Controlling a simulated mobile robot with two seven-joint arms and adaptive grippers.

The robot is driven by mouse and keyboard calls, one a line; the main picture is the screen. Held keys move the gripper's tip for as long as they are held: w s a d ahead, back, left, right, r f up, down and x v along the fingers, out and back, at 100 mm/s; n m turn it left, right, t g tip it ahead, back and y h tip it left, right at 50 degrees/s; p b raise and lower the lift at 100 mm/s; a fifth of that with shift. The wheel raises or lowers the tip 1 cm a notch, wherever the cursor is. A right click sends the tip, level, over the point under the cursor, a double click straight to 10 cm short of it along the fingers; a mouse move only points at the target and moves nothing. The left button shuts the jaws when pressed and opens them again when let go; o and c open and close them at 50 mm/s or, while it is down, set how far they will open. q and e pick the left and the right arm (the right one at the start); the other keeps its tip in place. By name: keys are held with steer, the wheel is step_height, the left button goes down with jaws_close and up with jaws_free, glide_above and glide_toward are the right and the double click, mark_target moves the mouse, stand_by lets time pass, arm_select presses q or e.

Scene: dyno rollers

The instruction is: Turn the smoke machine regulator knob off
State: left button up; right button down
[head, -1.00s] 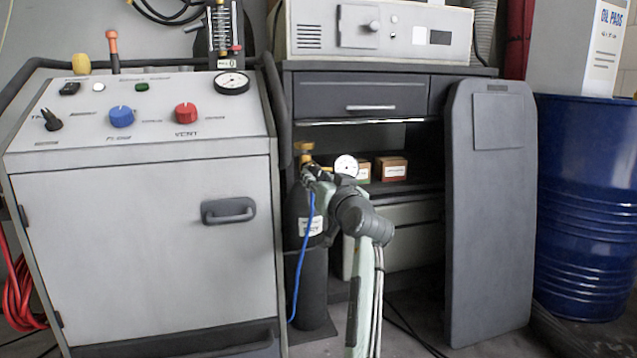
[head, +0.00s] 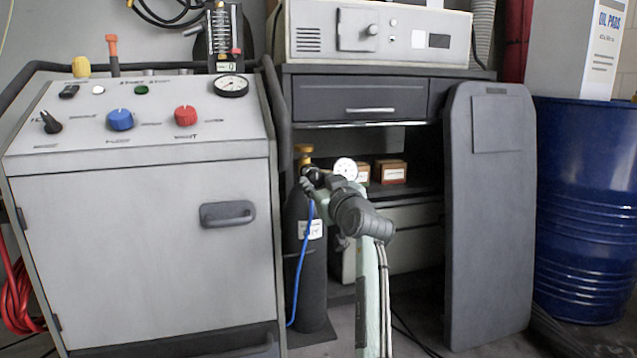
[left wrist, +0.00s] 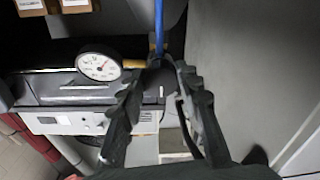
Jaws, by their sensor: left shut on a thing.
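A black gas bottle (head: 309,265) stands between the grey cabinet and the dark workbench. Its brass valve (head: 303,155) is on top. The regulator's white round gauge (head: 345,168) sits to the right of the valve, and also shows in the left wrist view (left wrist: 99,66). A blue hose (head: 301,262) runs down from the regulator. My left gripper (head: 309,184) is at the regulator, just below the valve. In the left wrist view its fingers (left wrist: 158,70) close around a small dark part, the regulator knob, mostly hidden between the fingertips. My right gripper is not in view.
The grey machine cabinet (head: 140,240) with blue and red knobs stands close on the left. The workbench (head: 360,97) with small boxes on a shelf is behind. A dark creeper board (head: 490,230) leans at right, beside a blue drum (head: 583,220).

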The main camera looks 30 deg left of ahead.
arm_select(q)
steer(key=o, duration=1.2)
steer(key=shift+c, duration=0.2)
steer(key=v, duration=1.2)
